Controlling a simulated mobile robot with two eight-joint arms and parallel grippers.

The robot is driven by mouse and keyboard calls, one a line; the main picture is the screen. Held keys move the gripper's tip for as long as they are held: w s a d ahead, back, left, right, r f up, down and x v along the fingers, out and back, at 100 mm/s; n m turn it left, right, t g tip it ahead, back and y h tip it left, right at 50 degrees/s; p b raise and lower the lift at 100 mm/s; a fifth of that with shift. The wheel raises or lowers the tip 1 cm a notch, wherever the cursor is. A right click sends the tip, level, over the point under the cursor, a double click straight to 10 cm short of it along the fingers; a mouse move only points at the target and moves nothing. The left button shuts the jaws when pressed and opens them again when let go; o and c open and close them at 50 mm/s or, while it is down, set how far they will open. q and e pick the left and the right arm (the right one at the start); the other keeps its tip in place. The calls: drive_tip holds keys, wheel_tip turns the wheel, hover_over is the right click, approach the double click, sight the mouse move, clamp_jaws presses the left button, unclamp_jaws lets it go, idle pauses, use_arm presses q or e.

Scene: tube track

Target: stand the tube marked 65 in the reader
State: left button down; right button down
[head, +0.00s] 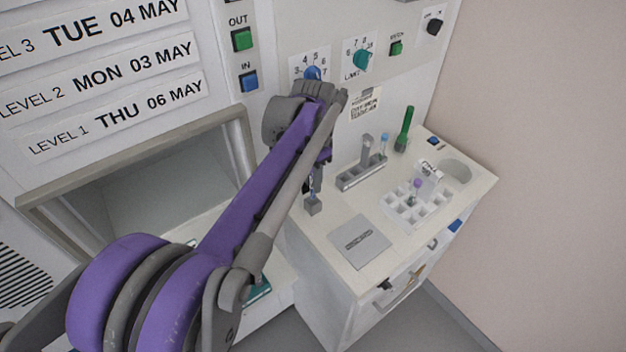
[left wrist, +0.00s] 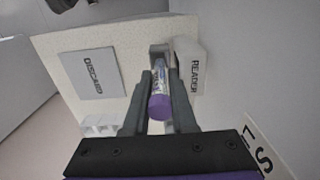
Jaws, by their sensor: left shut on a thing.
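A purple-capped tube (left wrist: 158,92) is between the fingers of my left gripper (left wrist: 160,95), which is shut on it. The cap faces the wrist camera, and the label marks are too small to read. The tube's far end meets or overlaps the grey socket of the reader (left wrist: 190,66); I cannot tell whether it is inside. In the head view my left gripper (head: 314,198) points down over the left part of the bench top, and my arm hides the tube and most of the reader. My right gripper is not in view.
The grey discard plate (head: 360,242) lies at the bench front. A white rack (head: 405,209) holds another purple-capped tube (head: 416,185). A grey stand (head: 361,176), a blue-topped tube (head: 384,142) and a green tube (head: 404,130) stand behind. The control wall rises behind the bench.

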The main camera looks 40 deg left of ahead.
use_arm(q)
drive_tip(key=c, duration=0.7)
unclamp_jaws()
drive_tip(key=shift+r, duration=0.1)
drive_tip(key=shift+o, duration=0.2)
drive_tip(key=shift+a+r, duration=0.1)
drive_tip(key=shift+r, duration=0.15)
drive_tip(key=r, duration=1)
drive_tip(key=shift+d+r+p, duration=0.15)
drive_tip(key=shift+d+p, duration=0.05)
drive_tip(key=shift+p, duration=0.2)
drive_tip(key=shift+s, duration=0.1)
